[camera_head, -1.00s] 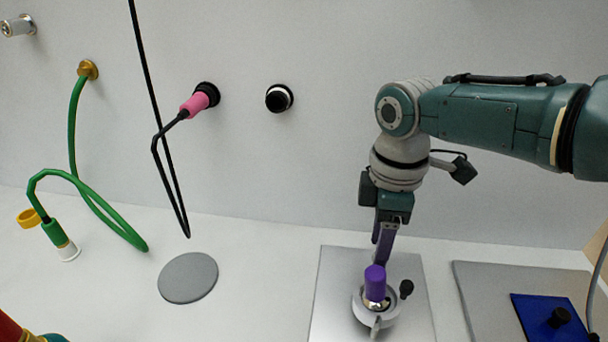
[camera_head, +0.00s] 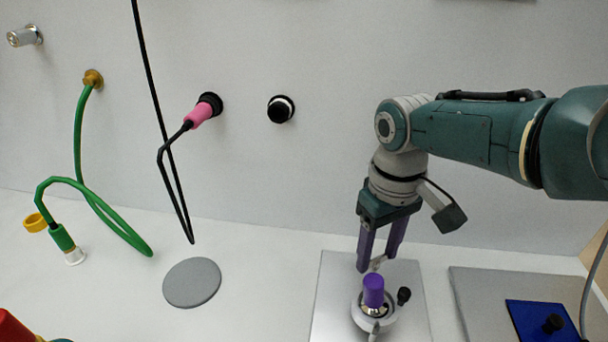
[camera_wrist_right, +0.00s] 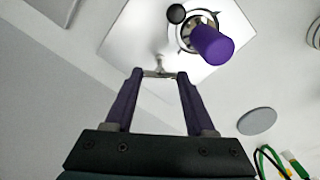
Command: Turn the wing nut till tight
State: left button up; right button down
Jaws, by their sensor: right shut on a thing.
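The wing nut (camera_wrist_right: 160,72) is a small metal piece on the wall side of a round pale fitting (camera_wrist_right: 184,29). It also shows small in the head view (camera_head: 378,263). My right gripper (camera_wrist_right: 160,75) has its two purple fingers on either side of the wing nut and is shut on it; the head view shows the gripper (camera_head: 377,264) from the front, pointing down. A purple cylinder (camera_head: 373,290) stands upright in the fitting, apart from the fingers. My left gripper is not in view.
The fitting stands on a grey metal plate (camera_head: 330,300) and has a black knob (camera_head: 404,295) at its side. A second plate with a blue pad (camera_head: 535,322) lies to the right. A grey disc (camera_head: 192,283) and green hose (camera_head: 88,195) lie left. The wall is close behind.

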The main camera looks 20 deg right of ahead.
aim_at(377, 257)
jog(key=m, duration=0.4)
jog(key=shift+r, duration=0.15)
jog(key=shift+m, duration=1.5)
jog(key=shift+c, duration=1.2)
grip_release()
notch_tip(377, 257, up, 10)
jog(key=p, duration=0.8)
jog(key=shift+s+f, duration=0.1)
jog(key=shift+f, duration=0.1)
